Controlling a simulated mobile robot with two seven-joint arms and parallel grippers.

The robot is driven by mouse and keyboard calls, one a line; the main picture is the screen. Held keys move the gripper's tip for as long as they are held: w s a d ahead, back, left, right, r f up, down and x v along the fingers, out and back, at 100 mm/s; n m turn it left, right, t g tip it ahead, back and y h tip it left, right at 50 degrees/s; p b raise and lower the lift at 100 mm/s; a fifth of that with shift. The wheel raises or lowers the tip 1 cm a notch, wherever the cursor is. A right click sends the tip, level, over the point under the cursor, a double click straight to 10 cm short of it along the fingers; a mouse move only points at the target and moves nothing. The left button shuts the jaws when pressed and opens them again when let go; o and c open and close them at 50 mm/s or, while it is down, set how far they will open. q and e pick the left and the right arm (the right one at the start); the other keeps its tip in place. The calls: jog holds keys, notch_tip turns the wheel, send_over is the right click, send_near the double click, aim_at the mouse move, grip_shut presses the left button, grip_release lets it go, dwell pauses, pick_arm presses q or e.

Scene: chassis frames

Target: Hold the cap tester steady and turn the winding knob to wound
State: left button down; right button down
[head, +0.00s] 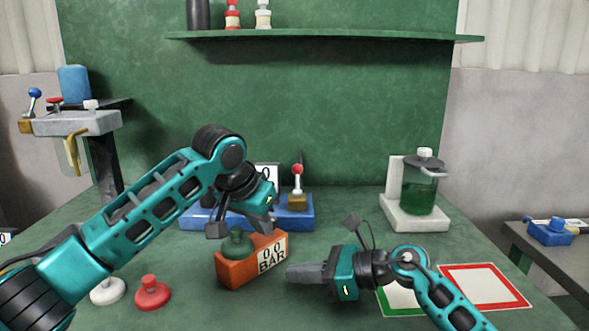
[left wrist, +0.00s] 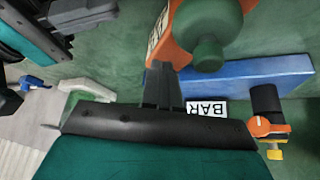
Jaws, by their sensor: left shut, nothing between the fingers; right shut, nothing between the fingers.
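The device that seems to be the cap tester is an orange box (head: 232,273) with a "00 BAR" display on its front and a rounded green knob (head: 237,243) on top. In the left wrist view the orange box (left wrist: 184,57) and the green knob (left wrist: 208,52) show at the top. My left gripper (head: 264,227) is shut and empty, just above and behind the display, partly hidden by its own links. Its shut fingers show in the left wrist view (left wrist: 160,75). My right gripper (head: 290,272) is shut and empty, pointing left beside the box's right end. I see no wound mark.
A blue-based device (head: 293,218) with a red-balled lever stands behind the orange box. A green jar on a white stand (head: 415,215) is at right. Red (head: 485,287) and green (head: 400,299) framed mats lie front right. White (head: 108,291) and red (head: 152,293) knobs stand front left.

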pick_arm(q)
jog(key=shift+w, duration=0.6)
dwell(0.5)
jog(key=shift+w+a, duration=0.15)
jog(key=shift+a, duration=0.25)
dwell(0.4)
jog(key=shift+w+a, duration=0.2)
jog(key=shift+a, duration=0.05)
jog(key=shift+a, duration=0.15)
dwell(0.5)
jog(key=shift+s+a, duration=0.15)
jog(key=shift+s, duration=0.05)
jog(key=shift+r, duration=3)
